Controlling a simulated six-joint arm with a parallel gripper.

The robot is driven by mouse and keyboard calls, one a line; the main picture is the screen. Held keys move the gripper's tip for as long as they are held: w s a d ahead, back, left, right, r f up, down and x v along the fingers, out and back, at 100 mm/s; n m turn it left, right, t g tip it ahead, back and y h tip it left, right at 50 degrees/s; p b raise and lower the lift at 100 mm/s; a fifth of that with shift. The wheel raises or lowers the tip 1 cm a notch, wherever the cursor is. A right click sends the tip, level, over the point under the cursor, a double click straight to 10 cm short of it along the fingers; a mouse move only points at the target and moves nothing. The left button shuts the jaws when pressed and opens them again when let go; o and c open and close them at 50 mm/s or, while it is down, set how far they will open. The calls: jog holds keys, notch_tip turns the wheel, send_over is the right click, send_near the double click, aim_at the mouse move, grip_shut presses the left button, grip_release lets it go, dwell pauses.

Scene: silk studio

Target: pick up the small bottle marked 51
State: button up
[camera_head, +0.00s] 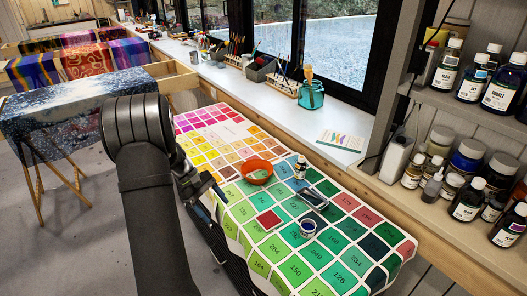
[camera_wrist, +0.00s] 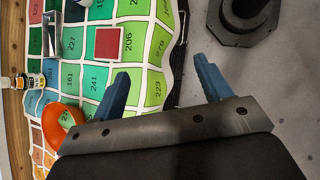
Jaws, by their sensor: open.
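My gripper (camera_head: 207,186) is at the cloth's near edge, left of the orange bowl and apart from the bottle. In the wrist view my gripper (camera_wrist: 162,72) has its two blue fingers wide apart with nothing between them, over the cloth's edge and the grey floor.
An orange bowl (camera_head: 257,173) lies between my gripper and the bottle. Shelves of larger bottles (camera_head: 467,198) stand at the right.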

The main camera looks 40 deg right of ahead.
jog(key=w+d+r+m+t+y, duration=0.1)
jog(key=w+d+m+t, duration=0.2)
jog(key=d, duration=0.6)
jog(key=w+d+r+m+t, duration=0.1)
jog(key=w+d+m, duration=0.1)
jog(key=d+m, duration=0.45)
jog(key=m+t+h, duration=0.1)
jog(key=m+t, duration=0.4)
jog(key=m, duration=0.2)
send_near(301, 163)
jog(key=x, duration=0.6)
jog(key=shift+w+d+f, duration=0.1)
jog(key=shift+w+f, duration=0.1)
jog(key=shift+w, duration=0.1)
jog(key=shift+n, duration=0.25)
jog(key=shift+x, duration=3.25)
jog(key=shift+s, duration=0.15)
jog(key=c, duration=1.1)
